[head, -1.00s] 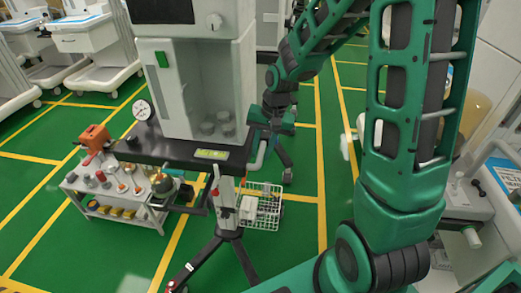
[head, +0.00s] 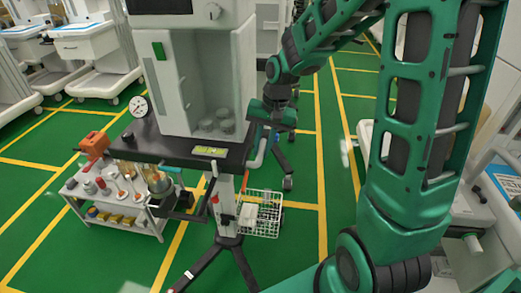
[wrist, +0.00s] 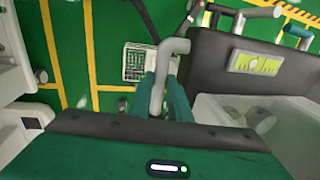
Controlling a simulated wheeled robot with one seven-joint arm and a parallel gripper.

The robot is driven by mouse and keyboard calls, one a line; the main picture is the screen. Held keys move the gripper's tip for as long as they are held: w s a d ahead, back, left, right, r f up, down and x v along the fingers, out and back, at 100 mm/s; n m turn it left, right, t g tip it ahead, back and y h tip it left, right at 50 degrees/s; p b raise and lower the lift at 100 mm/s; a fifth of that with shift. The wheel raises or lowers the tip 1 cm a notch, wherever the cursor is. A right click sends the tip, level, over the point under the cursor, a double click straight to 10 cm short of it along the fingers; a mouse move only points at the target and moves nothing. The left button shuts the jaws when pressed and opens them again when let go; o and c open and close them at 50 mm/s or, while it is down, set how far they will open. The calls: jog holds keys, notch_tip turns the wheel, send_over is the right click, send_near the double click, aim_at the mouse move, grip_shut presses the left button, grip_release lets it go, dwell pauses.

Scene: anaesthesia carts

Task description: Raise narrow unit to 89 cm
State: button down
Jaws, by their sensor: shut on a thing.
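The narrow unit has a black top (head: 150,143) carrying a white cabinet (head: 190,80), on a white column (head: 226,205) with dark spread legs. A yellow-green display (head: 210,151) sits on the top's front edge; its reading is too small to make out. It also shows in the wrist view (wrist: 255,63). A grey bent handle (wrist: 158,90) stands at the top's edge. My gripper (wrist: 160,98) is shut on this handle, its green fingers on either side. In the head view the gripper is partly hidden beside the cabinet's right side.
A low grey trolley (head: 128,224) with bottles and yellow items stands left of the column. A white wire basket (head: 260,213) is by the column's right. White carts (head: 95,45) stand far left. Green floor is open behind right.

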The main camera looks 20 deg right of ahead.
jog(key=c, duration=1.9)
grip_release()
jog(key=shift+w, duration=0.1)
jog(key=r, duration=0.3)
jog(key=d+r, duration=0.1)
jog(key=r, duration=0.3)
jog(key=s+r, duration=0.1)
jog(key=r, duration=0.2)
jog(key=shift+d+r, duration=0.25)
jog(key=shift+d, duration=0.05)
jog(key=shift+s, duration=0.1)
jog(key=shift+g+h, duration=0.6)
jog(key=shift+h, duration=0.2)
jog(key=s+d, duration=0.3)
jog(key=s, duration=0.5)
jog(key=s+d+f, duration=0.1)
jog(key=s+d, duration=0.3)
jog(key=s, duration=0.5)
jog(key=s+d+f, duration=0.1)
jog(key=s+d, duration=0.3)
jog(key=s, duration=0.5)
jog(key=shift+s+d+f, duration=0.1)
jog(key=shift+d+f, duration=0.05)
jog(key=shift+d, duration=0.1)
